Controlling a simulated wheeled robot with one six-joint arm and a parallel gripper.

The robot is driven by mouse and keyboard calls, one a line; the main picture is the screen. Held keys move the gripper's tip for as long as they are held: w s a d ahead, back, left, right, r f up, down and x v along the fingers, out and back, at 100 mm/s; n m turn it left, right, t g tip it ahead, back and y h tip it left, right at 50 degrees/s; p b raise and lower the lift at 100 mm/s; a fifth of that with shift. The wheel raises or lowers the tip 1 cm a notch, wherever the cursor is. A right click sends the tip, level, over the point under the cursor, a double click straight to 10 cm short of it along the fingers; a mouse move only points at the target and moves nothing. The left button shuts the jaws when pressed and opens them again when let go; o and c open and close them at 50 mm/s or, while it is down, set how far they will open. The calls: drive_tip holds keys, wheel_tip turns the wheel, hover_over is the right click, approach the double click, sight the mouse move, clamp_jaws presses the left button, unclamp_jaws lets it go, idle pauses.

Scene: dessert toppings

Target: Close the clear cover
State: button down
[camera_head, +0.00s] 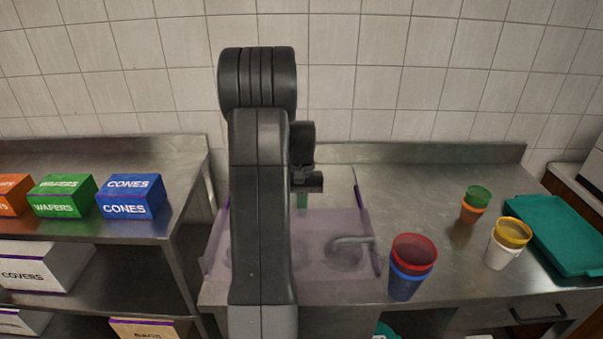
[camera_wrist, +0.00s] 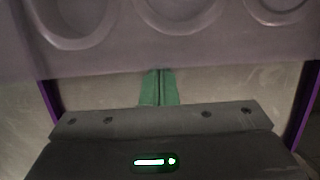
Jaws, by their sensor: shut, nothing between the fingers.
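The clear cover (camera_head: 325,222) is a see-through, purple-tinted panel over the topping station on the middle counter, partly hidden behind my arm. In the wrist view, the cover (camera_wrist: 115,55) spans the upper part, with round wells showing through it. Purple side edges run down at the left and right there. My gripper (camera_head: 302,201) is above the station near the panel's back edge in the head view. In the wrist view, my gripper's (camera_wrist: 159,87) green fingers are together and empty, with their tips close to the panel's edge. I cannot tell whether they touch it.
Yellow-white cups (camera_head: 508,242), green-orange cups (camera_head: 475,204) and a teal tray (camera_head: 560,237) are farther right. A blue cones box (camera_head: 130,197) sits left.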

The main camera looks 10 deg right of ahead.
drive_tip(key=shift+s, duration=0.2)
drive_tip(key=v, duration=1.4)
drive_tip(key=shift+b, duration=0.3)
drive_tip(key=shift+w+f, duration=0.1)
drive_tip(key=shift+f, duration=0.05)
drive_tip(key=x, duration=1.2)
drive_tip(key=shift+f, duration=0.25)
drive_tip(key=shift+s+p, duration=0.25)
drive_tip(key=shift+p, duration=0.1)
